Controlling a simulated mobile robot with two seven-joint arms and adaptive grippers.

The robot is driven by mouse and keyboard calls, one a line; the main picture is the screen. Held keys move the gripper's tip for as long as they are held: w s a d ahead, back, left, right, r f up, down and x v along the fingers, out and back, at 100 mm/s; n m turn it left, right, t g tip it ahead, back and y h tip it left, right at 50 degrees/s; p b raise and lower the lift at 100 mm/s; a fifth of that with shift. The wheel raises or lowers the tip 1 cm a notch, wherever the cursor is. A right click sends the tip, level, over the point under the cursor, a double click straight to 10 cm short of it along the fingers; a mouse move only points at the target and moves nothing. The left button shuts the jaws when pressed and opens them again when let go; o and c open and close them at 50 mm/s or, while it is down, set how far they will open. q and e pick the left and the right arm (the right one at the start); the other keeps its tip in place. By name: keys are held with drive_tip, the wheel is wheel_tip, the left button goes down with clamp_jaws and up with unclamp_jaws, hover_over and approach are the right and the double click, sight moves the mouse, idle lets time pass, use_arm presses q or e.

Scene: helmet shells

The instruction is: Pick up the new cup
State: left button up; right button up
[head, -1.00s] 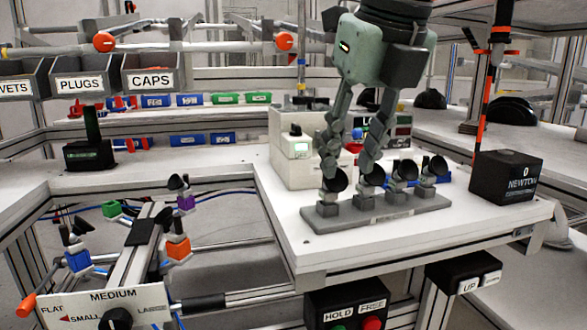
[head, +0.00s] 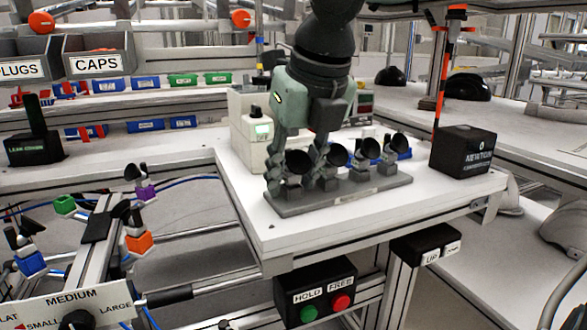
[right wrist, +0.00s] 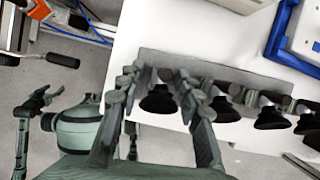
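Several black suction cups stand in a row on a grey rack (head: 350,193) on the white bench. My right gripper (head: 297,180) is low over the leftmost cup (head: 294,162), with fingers apart. In the right wrist view the right gripper (right wrist: 157,92) has one finger on each side of this cup (right wrist: 158,99), with gaps showing; I see no clear grip. The other cups, such as the middle one (head: 337,155), stand to the right. My left gripper (right wrist: 28,130) shows at the left of the right wrist view, fingers spread and empty, off the bench. The head view does not show it.
A white device (head: 254,140) stands behind the rack. A black newton box (head: 464,151) with an orange-striped pole stands right. A frame with coloured cup holders, one orange (head: 139,243), is at lower left. Hold and free buttons (head: 317,291) sit below the bench edge.

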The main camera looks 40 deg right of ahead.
clamp_jaws()
drive_tip(key=shift+r, duration=0.1)
